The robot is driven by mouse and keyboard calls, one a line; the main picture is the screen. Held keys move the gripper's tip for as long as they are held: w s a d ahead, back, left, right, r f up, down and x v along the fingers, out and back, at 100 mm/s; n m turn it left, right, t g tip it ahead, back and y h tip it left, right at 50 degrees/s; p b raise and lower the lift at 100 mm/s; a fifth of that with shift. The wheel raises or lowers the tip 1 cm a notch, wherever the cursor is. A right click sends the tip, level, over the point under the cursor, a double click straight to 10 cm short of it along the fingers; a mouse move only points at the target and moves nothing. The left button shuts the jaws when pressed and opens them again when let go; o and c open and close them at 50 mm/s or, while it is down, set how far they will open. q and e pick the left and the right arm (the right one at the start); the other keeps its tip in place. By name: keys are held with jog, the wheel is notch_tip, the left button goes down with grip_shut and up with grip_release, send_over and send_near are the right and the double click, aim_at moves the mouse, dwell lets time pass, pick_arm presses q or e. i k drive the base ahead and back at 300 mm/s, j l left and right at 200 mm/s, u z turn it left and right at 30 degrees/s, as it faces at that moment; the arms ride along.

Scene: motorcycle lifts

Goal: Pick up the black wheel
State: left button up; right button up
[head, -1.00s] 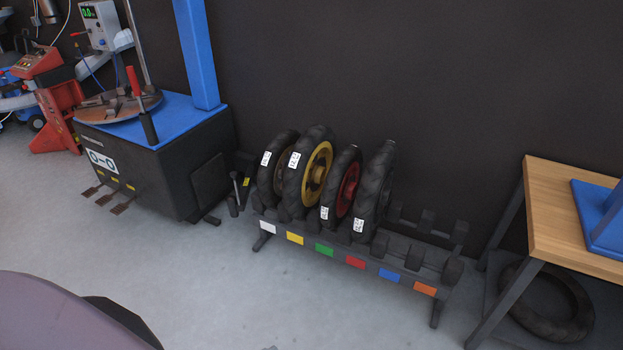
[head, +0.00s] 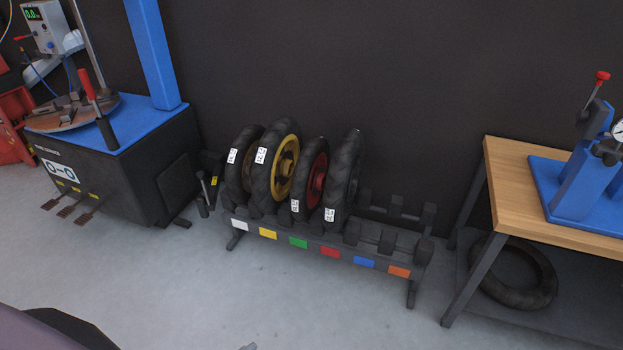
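Several wheels with black tyres stand upright side by side on a low dark rack (head: 312,246) against the wall. The rightmost wheel (head: 343,181) looks black all over, with a white label low on its tyre; its rim is mostly hidden from this angle. Left of it stand a red-rimmed wheel (head: 318,180) and a yellow-rimmed wheel (head: 285,166). The leftmost wheel (head: 241,168) also has a black tyre, and its rim is largely hidden behind the yellow-rimmed one.
A blue-topped tyre machine (head: 115,165) with foot pedals stands left of the rack. A wooden workbench (head: 518,190) with a blue press (head: 580,190) is at the right, a loose tyre (head: 515,295) lying beneath it.

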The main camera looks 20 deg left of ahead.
aim_at(344, 178)
jog(key=i+j+z, duration=0.3)
jog(key=i+j, duration=0.2)
jog(key=j, duration=0.15)
jog(key=i+j+z, duration=0.3)
jog(key=j, duration=0.45)
jog(key=i, duration=0.1)
